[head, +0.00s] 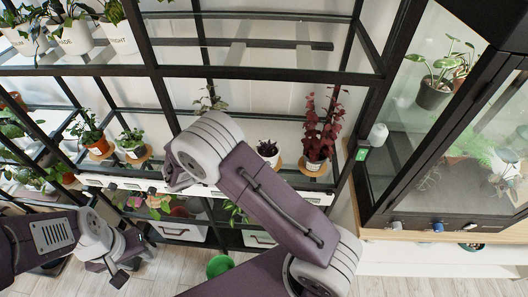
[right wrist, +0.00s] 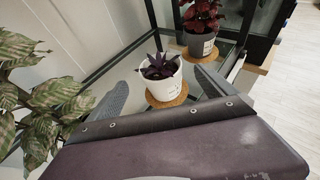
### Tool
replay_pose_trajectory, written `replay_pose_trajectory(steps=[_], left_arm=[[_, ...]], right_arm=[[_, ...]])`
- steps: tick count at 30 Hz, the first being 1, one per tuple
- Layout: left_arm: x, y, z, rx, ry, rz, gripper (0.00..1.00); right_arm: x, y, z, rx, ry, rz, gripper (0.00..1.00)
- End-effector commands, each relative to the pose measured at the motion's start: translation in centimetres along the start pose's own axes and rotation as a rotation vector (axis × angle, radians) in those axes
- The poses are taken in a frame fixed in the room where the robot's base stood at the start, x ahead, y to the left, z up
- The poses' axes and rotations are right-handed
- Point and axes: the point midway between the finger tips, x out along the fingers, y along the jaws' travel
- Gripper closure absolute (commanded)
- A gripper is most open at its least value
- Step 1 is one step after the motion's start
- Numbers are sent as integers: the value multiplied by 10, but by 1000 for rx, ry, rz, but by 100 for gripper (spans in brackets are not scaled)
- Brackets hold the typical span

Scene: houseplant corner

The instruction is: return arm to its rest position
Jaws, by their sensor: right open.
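My right arm (head: 270,200) comes in from the bottom and reaches across the shelf unit. Its gripper end is mostly hidden behind its own grey joint in the head view. In the right wrist view my right gripper (right wrist: 165,72) is open, its two grey fingers apart with nothing held. Beyond the fingers a white pot with a small purple plant (right wrist: 161,80) stands upright on a cork coaster (right wrist: 168,98). My left gripper (head: 119,274) hangs low at the lower left, in front of the shelf's bottom; whether its jaws are apart is unclear.
A red-leaved plant (head: 321,130) stands right of the purple plant. A large leafy plant (right wrist: 40,95) is close on the wrist view's left. Black shelf posts (head: 150,60) and the glass cabinet (head: 440,110) bound the space. A green bucket (head: 219,266) sits on the floor.

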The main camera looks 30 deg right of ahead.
Motion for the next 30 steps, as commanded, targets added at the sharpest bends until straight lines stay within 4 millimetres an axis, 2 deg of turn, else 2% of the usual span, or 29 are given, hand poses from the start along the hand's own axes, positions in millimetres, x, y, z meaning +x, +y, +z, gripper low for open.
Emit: replay_pose_trajectory(steps=[3, 6, 20, 23, 25, 26, 27, 29, 30], left_arm=[[1, 0, 0, 0, 0, 0, 64], [1, 0, 0, 0, 0, 0, 64], [1, 0, 0, 0, 0, 0, 64], [1, 0, 0, 0, 0, 0, 64], [1, 0, 0, 0, 0, 0, 64], [1, 0, 0, 0, 0, 0, 64], [1, 0, 0, 0, 0, 0, 64], [1, 0, 0, 0, 0, 0, 64], [1, 0, 0, 0, 0, 0, 64]], right_arm=[[-12, 0, 0, 0, 0, 1, 5], [-15, 0, 0, -1, 1, 0, 5], [-11, -1, 2, 4, 1, -9, 5], [4, -2, 30, 88, 19, -54, 5], [22, -24, 67, 180, 43, -132, 5], [31, -45, 78, 227, 77, -192, 5], [40, -76, 82, 305, 157, -279, 5], [41, -122, 68, 466, 311, -412, 5], [34, -147, 52, 603, 422, -499, 5]])
